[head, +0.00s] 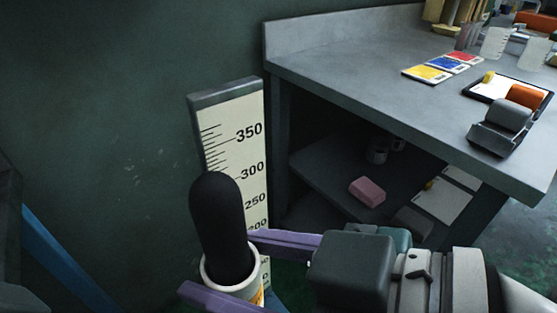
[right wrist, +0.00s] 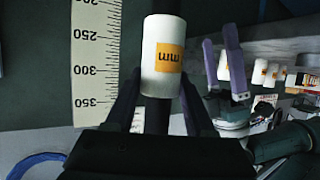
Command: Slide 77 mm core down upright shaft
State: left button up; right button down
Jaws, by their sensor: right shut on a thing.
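The upright black shaft (head: 222,215) has a rounded top and stands in front of a wall scale in the head view. The white core (head: 214,272) with an orange label is around the shaft, below its top. It also shows in the right wrist view (right wrist: 151,58), with "mm" on its label; the size number is not readable. My right gripper (head: 222,265) is shut on the core, one purple finger on each side. The core's lower part is cut off in the head view. My left gripper (right wrist: 226,85) shows only in the right wrist view, its purple fingers apart.
The scale board (head: 240,135) stands close behind the shaft. A grey workbench (head: 370,75) with a lower shelf (head: 325,180) is to the right; a pink block (head: 367,191) lies on the shelf. Several white cores (right wrist: 259,72) stand in the background of the right wrist view.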

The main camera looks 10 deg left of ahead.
notch_tip(320, 180, down, 10)
jog(key=b, duration=0.7)
jog(key=shift+b, duration=0.4)
jog(key=shift+f, duration=0.1)
jog(key=shift+c, duration=0.9)
grip_release()
jog(key=shift+d, duration=0.1)
jog(key=v, duration=0.9)
jog(key=shift+d+r, duration=0.25)
jog(key=shift+d, duration=0.05)
jog(key=shift+s, duration=0.15)
